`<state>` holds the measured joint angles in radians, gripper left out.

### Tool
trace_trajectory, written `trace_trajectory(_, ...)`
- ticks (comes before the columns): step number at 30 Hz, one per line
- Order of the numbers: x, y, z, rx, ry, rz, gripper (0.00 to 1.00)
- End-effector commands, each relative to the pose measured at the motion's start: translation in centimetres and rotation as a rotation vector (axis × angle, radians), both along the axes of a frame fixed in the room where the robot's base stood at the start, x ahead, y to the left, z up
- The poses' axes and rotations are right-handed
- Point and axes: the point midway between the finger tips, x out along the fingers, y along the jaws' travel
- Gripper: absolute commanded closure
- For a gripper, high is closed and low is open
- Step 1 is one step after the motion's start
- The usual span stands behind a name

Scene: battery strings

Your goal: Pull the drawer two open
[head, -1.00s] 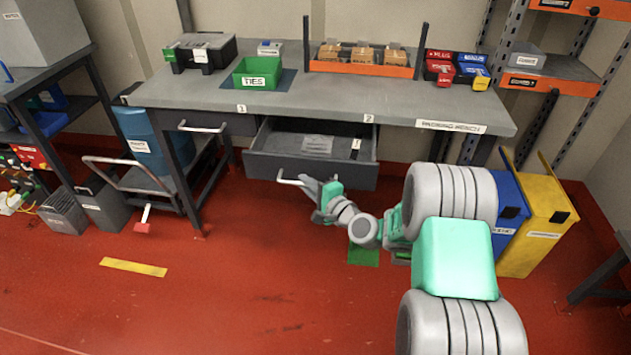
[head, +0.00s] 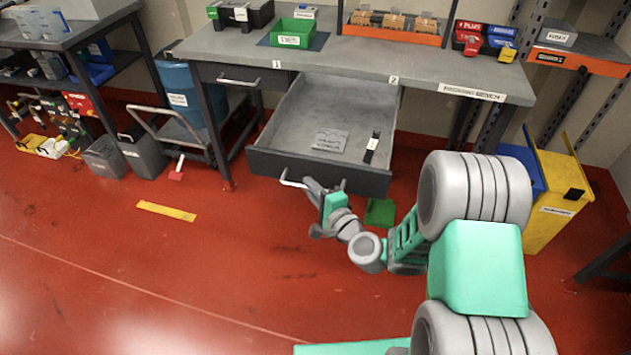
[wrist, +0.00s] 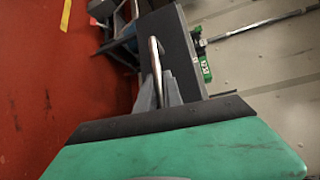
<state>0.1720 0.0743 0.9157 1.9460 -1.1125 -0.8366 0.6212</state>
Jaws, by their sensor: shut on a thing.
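Drawer two (head: 337,113) is pulled well out from under the grey packing bench, below the label 2. Inside it lie a grey labelled item (head: 330,140) and a dark strip with a pale tag (head: 371,147). Its bar handle (head: 290,180) runs along the dark front panel. My gripper (head: 312,186) is at the drawer's front, shut on the handle. In the wrist view the fingers (wrist: 158,90) close around the metal handle (wrist: 155,60). Part of the handle is hidden behind the fingers.
Drawer one (head: 235,80) is shut at the left. A hand cart (head: 180,128) stands left of the bench. A yellow bin (head: 555,205) and a blue bin stand at the right. A green patch (head: 380,212) lies on the floor. Red floor in front is clear.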

Motion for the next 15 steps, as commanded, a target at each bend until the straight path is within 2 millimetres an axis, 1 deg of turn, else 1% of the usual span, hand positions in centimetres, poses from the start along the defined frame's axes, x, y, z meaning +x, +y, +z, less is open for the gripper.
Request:
trace_trajectory(5,-0.39,0.32,0.02,0.0,0.0,0.001,1.0)
trace_trajectory(15,-0.44,0.46,0.02,0.0,0.0,0.002,1.0)
